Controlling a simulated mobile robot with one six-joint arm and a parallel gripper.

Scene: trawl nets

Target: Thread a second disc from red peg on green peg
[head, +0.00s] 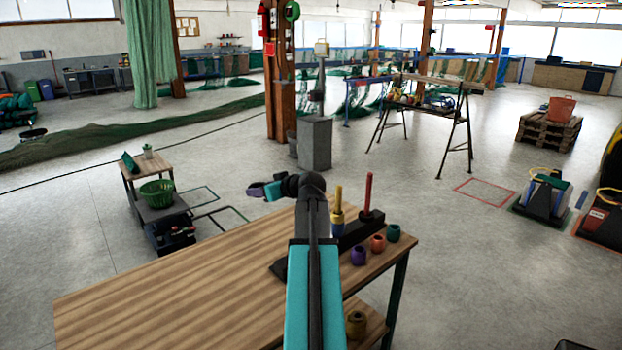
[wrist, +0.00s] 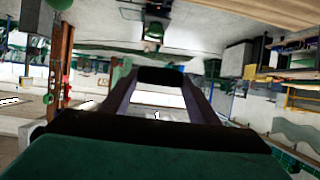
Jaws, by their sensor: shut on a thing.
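The red peg (head: 369,192) stands upright at the right end of a dark peg board (head: 352,236) on the wooden table. A dark part surrounds its foot; I cannot tell if it is a disc. A yellow peg (head: 338,194) beside it carries yellow and blue rings. I see no green peg; my arm covers the board's left part. My gripper (head: 257,189) is raised beyond the table's far edge, left of the pegs and apart from them. In the wrist view its fingers are shut on a small dark thing (wrist: 160,75), whose shape is unclear.
Purple (head: 359,255), orange (head: 378,243) and green (head: 393,232) cups stand right of the board. The wooden table (head: 170,290) is bare on the left. A low cart with a green basket (head: 157,193) stands beyond it. A grey cabinet (head: 315,143) stands behind.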

